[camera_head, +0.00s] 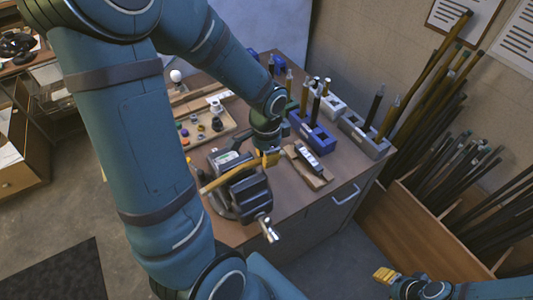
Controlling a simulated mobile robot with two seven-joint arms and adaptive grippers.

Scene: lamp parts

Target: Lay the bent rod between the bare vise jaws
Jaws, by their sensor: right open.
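The vise (247,193) is dark grey and stands near the front of the workbench. The bent rod (215,183) is ochre and shows at the vise's upper left side, running up to the right toward my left gripper. Whether it lies between the jaws or above them I cannot tell. My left gripper (267,158) is just behind the vise, its yellow fingertips at the rod's right end; its grip is too small to tell. My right gripper (384,275) is open and empty at the lower right, away from the bench and above the floor.
A parts tray (208,133) lies behind the vise. A small wooden board with a dark item (310,163) is right of it. Blue (313,132) and grey (362,137) holders with upright rods stand farther right. A wooden rack (420,222) of long rods stands beside the bench.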

